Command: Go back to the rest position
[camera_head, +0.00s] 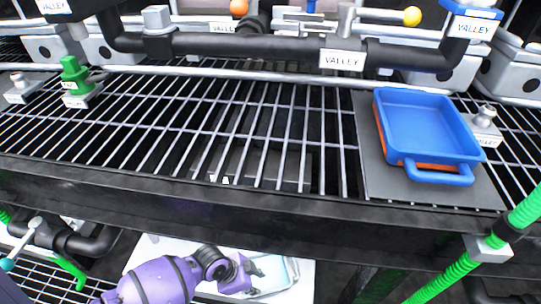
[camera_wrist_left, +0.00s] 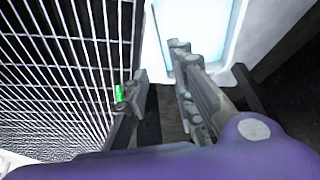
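My left gripper (camera_head: 257,272) shows at the bottom of the head view, at the end of my purple arm, low in front of the shelf edge. In the left wrist view its two fingers (camera_wrist_left: 161,64) stand apart with nothing between them. A blue tote (camera_head: 425,125) sits on a grey plate (camera_head: 375,175) at the right of the wire shelf, away from the gripper. An orange edge (camera_head: 398,150) shows under the tote. My right gripper is in neither view.
The wire shelf (camera_head: 180,125) has a dark front beam (camera_head: 200,197) above my left arm. Pipes labelled VALLEY (camera_head: 343,60) run along the back. A green fitting (camera_head: 73,75) stands at the left. A green hose (camera_head: 445,280) rises at lower right. A white surface (camera_head: 152,250) lies below the gripper.

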